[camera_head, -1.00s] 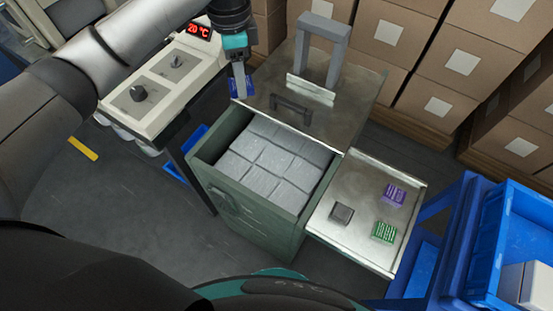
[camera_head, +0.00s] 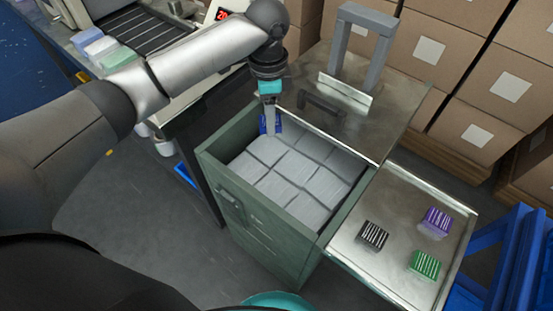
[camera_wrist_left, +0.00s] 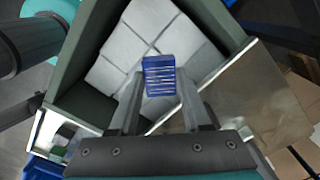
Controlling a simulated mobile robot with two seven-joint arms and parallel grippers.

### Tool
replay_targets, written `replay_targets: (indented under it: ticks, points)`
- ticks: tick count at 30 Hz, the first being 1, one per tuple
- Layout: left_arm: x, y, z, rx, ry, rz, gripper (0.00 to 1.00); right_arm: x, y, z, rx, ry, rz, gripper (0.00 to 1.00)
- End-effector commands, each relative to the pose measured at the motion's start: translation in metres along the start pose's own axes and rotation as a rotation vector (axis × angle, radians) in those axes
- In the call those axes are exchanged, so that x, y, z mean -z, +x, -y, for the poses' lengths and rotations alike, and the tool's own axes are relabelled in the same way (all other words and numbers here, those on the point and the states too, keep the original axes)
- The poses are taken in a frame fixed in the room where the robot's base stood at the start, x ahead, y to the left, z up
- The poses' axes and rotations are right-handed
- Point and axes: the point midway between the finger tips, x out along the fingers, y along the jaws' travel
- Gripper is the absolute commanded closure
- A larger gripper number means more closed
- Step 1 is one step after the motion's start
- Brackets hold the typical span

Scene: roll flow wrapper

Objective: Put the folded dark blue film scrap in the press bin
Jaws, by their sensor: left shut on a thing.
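The folded dark blue film scrap (camera_wrist_left: 160,76), with pale stripes on its face, is between the fingers of my left gripper (camera_head: 269,129). The gripper is shut on it. In the head view the scrap (camera_head: 263,124) shows as a small blue patch beside the fingers, at the far left part of the bin opening. The green press bin (camera_head: 262,222) is open at the top, with several light grey blocks inside. In the left wrist view the scrap appears over these blocks, and the bin wall (camera_wrist_left: 74,60) runs around them. My right gripper is not in view.
A metal plate with a grey arch (camera_head: 366,50) and a handle adjoins the bin's far side. A metal tray (camera_head: 348,246) at the right holds black, purple and green striped pieces. Cardboard boxes (camera_head: 430,48) stack behind. A machine with a red display stands at the back left.

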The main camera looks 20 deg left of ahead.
Motion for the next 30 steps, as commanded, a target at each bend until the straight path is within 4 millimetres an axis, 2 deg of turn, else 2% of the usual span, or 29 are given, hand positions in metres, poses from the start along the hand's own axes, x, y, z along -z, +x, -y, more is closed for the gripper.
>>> replay_targets:
  ticks: [1,3,15,30]
  points:
    - [0.000,0.017,-0.001,-0.003,0.000,0.001,1.00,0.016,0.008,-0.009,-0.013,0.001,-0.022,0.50]
    - [0.000,0.033,-0.001,-0.002,0.001,0.001,1.00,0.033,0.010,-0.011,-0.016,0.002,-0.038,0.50]
    - [0.001,0.082,-0.001,-0.001,0.001,-0.001,1.00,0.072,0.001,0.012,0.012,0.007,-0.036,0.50]
    - [0.001,0.113,0.000,0.000,0.002,0.000,1.00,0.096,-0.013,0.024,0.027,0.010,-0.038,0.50]
